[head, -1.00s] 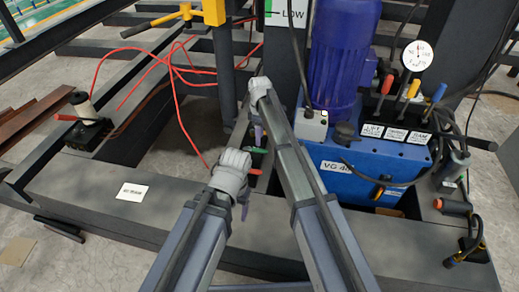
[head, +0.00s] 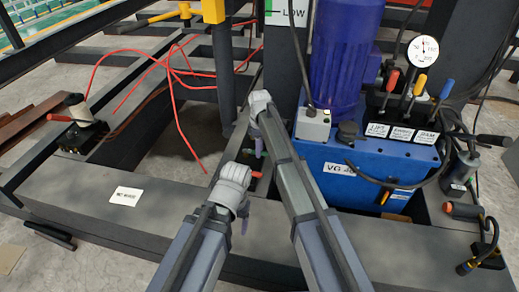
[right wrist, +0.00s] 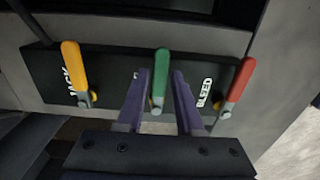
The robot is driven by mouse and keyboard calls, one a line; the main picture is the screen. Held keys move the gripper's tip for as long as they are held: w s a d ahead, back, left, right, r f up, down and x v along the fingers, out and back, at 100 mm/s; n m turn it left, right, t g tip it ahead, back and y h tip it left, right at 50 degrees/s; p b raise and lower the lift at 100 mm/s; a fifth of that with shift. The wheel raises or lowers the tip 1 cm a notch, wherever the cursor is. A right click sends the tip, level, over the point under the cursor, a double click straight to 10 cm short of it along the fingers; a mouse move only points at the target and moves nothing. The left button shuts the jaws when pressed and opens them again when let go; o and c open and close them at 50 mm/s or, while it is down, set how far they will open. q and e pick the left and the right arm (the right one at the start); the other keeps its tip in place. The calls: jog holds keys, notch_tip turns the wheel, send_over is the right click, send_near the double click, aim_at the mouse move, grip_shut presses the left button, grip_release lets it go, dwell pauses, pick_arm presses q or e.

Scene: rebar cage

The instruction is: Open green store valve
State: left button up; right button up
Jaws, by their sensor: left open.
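The green valve handle (right wrist: 161,66) stands upright in the middle of a black valve panel (right wrist: 115,62) in the right wrist view. My right gripper (right wrist: 164,80) is open. Its two purple fingers are on either side of the green handle's lower part, with visible gaps. The finger on the left hides most of the middle label. A yellow handle (right wrist: 73,66) labelled JACK is to the left and a red handle (right wrist: 240,78) by BLEED is to the right. In the head view my right gripper (head: 258,146) is small and partly hidden. My left gripper (head: 245,222) is lower, open and empty.
A blue pump unit (head: 325,180) with a gauge (head: 423,48) and several levers stands to the right. A dark post (head: 225,70) rises behind my grippers. Red hoses (head: 172,85) run at the left. A grey beam (head: 80,195) crosses the front.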

grip_shut()
dwell(1.1)
